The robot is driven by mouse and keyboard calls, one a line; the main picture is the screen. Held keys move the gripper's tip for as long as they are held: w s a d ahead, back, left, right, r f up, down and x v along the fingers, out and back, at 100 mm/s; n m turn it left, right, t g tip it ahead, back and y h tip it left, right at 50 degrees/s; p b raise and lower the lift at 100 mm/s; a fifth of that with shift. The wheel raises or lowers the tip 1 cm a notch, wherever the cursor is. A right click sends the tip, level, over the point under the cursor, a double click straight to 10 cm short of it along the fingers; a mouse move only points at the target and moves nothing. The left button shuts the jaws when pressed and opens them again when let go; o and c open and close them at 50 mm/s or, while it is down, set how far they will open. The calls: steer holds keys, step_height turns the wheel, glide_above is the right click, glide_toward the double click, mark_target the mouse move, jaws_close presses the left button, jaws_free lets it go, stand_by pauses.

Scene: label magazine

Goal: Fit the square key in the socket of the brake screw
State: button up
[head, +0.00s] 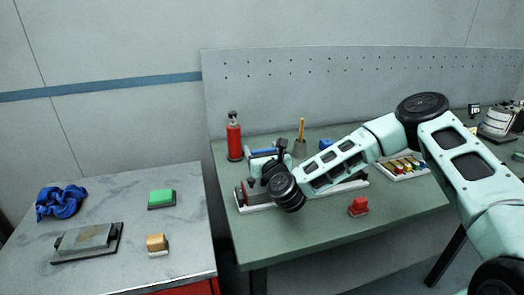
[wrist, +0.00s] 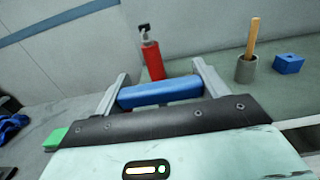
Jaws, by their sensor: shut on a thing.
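My gripper (wrist: 160,90) is shut on a blue bar (wrist: 160,93), which lies crosswise between its two grey fingers. The bar looks like the handle of the square key. In the head view the blue bar (head: 263,153) shows just beyond my wrist, above the back of a long device with a pale base (head: 258,207). The key's shank and square tip are hidden in both views. I cannot make out the brake screw or its socket; my wrist and forearm cover much of the device. Whether the key touches the device I cannot tell.
A red bottle (head: 234,138) stands at the bench's back left, near a grey cup (head: 300,149) with a wooden handle. The left table holds a blue cloth (head: 60,202), a green-topped block (head: 161,198) and a metal plate (head: 88,240).

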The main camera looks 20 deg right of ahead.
steer(key=shift+f+b, duration=0.85)
steer(key=shift+f, duration=0.2)
steer(key=o, duration=1.1)
steer(key=shift+s, duration=0.1)
steer(key=s+b, duration=0.2)
steer(key=s, duration=1.5)
steer(key=shift+s+b, duration=0.1)
steer(key=shift+b, duration=0.2)
